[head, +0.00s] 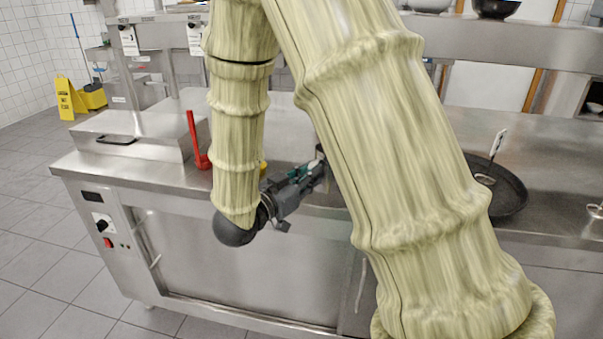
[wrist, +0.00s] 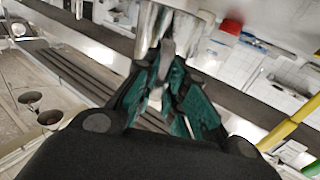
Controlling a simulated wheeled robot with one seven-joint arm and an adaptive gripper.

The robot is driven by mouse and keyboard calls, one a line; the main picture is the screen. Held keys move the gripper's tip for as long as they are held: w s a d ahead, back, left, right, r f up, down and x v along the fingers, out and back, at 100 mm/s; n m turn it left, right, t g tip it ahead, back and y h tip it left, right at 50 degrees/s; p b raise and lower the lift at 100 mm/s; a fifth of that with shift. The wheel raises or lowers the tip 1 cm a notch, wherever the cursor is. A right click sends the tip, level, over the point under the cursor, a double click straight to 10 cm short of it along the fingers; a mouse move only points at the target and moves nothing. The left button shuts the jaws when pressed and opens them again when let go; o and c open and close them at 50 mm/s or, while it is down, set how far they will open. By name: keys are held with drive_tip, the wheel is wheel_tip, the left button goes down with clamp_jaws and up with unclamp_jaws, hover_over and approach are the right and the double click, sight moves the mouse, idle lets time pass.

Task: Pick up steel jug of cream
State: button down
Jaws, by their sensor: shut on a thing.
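The steel jug of cream (wrist: 149,28) shows at the top of the wrist view as shiny, upright metal, partly cut off by the frame edge. My gripper (wrist: 168,62), with teal-lined fingers, is shut on a narrow grey part of it, which looks like its handle. In the head view my gripper (head: 316,172) is at the front edge of the steel counter (head: 290,120). There my arm hides most or all of the jug. Its contents are not visible, and I cannot tell whether it touches the counter.
A red upright object (head: 194,140) stands left of my arm, beside a low steel box (head: 130,140). A raised steel shelf (head: 500,40) runs along the back.

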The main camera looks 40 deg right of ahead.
drive_tip(key=shift+s+r, duration=0.2)
drive_tip(key=shift+s, duration=1.75)
